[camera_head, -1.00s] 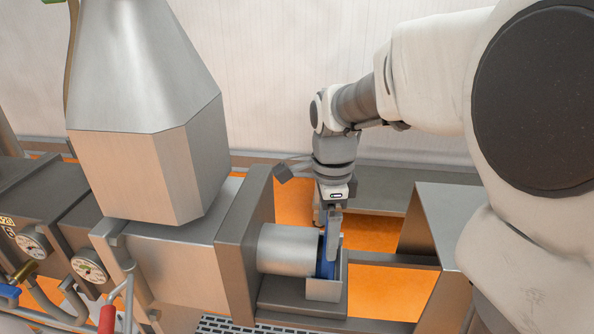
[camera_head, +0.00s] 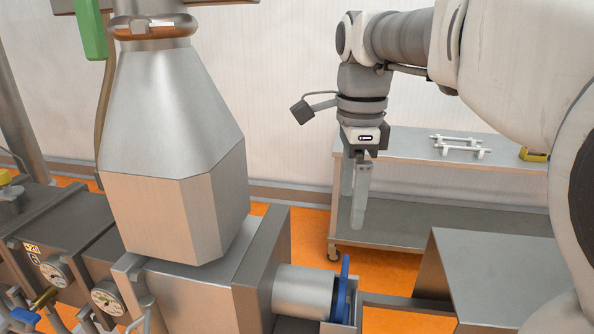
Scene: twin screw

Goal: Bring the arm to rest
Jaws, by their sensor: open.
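My gripper (camera_head: 354,212) hangs fingers down from my arm, right of the centre of the view. Its two grey fingers are apart and nothing shows between them. It is in the air, above and apart from the steel cylinder (camera_head: 303,291) on the machine's end. A blue ring with a raised tab (camera_head: 343,288) sits on the outer end of that cylinder.
A steel hopper (camera_head: 175,150) stands on the machine at the left, with dial gauges (camera_head: 107,297) below it. A wheeled steel table (camera_head: 400,150) with white parts (camera_head: 462,144) stands behind my gripper. A steel box (camera_head: 495,275) is at the lower right.

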